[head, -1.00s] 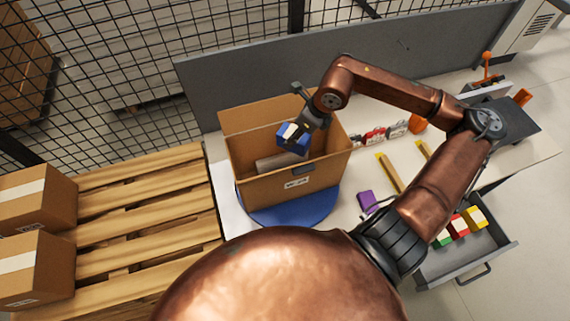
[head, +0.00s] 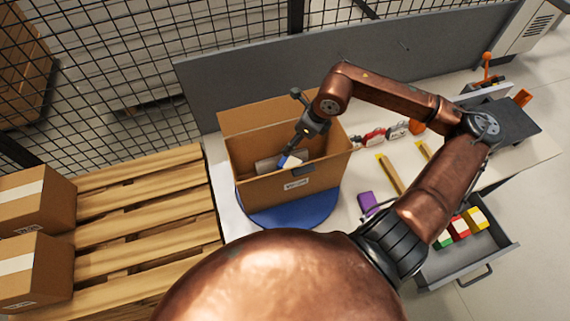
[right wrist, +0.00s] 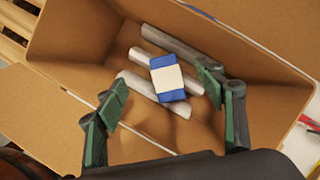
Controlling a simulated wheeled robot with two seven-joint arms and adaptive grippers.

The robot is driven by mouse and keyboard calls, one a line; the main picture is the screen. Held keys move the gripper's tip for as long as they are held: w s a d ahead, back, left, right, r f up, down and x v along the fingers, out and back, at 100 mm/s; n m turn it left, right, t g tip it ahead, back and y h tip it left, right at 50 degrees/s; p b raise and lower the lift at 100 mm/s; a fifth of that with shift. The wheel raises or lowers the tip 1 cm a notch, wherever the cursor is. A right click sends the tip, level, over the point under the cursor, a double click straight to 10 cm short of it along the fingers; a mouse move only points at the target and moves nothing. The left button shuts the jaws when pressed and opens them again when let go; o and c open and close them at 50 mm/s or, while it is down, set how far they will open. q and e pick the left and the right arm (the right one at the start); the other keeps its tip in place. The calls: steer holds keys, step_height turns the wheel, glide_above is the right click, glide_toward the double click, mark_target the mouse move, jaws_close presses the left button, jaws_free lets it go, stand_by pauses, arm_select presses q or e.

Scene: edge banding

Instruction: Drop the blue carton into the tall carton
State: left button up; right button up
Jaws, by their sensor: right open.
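The blue carton (head: 292,160) with a white band is inside the tall carton (head: 275,188), below my gripper. In the right wrist view the blue carton (right wrist: 168,78) is over grey-white bars (right wrist: 136,86) in the box, apart from the fingers; I cannot tell whether it rests on them or is still falling. My right gripper (head: 297,143) is open and empty above the tall carton's opening. Its green-padded fingers (right wrist: 172,112) are spread wide in the right wrist view. The tall carton (right wrist: 230,45) has its flaps open. My left gripper is not in view.
The tall carton stands on a blue round plate (head: 290,214). A purple block (head: 368,202) lies to its right. A grey drawer (head: 440,268) with coloured blocks is open at lower right. A pallet (head: 140,215) with boxes stands at left.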

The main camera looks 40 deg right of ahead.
steer(key=v, duration=1.2)
steer(key=shift+w, duration=0.1)
